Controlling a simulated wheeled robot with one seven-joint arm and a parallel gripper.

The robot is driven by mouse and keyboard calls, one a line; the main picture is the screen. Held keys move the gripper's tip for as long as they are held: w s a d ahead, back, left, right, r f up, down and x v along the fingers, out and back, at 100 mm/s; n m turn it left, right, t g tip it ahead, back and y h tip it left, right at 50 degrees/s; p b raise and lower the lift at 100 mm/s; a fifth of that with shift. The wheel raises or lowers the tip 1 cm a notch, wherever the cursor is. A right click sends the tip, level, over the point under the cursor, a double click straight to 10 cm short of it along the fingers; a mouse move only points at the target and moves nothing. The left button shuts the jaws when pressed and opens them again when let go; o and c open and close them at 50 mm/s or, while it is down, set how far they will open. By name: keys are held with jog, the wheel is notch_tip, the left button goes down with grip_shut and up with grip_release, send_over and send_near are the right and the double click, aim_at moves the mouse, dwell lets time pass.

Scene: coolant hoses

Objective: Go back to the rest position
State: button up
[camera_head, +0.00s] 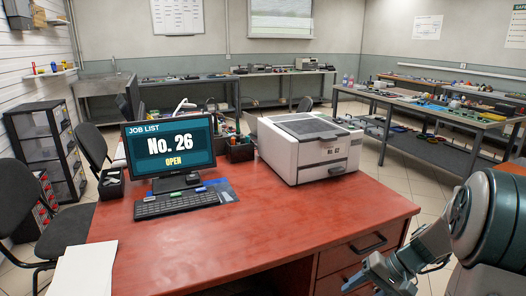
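My gripper (362,279) is at the lower right, at the end of my grey-green arm, partly cut off by the bottom edge of the picture. No coolant hose can be made out from here.
A red desk (240,215) fills the foreground. Chairs stand at the left. A cluttered workbench (440,112) stands at the back right, with tiled floor between.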

jog(key=s+a+r+n+h+p, duration=0.1)
jog(key=s+a+r+h+p, duration=0.1)
jog(key=r, duration=0.6)
jog(key=s+a+r+n+t+h+p, duration=0.1)
jog(key=s+a+r+h+p, duration=0.2)
jog(key=s+r+p, duration=0.4)
jog(key=s+a+r+n+t+h+p, duration=0.1)
jog(key=s+a+r+p, duration=0.3)
jog(key=r, duration=0.6)
jog(key=shift+s+n+h+p, duration=0.3)
jog(key=shift+s+h+p, duration=0.15)
jog(key=shift+h+p, duration=0.25)
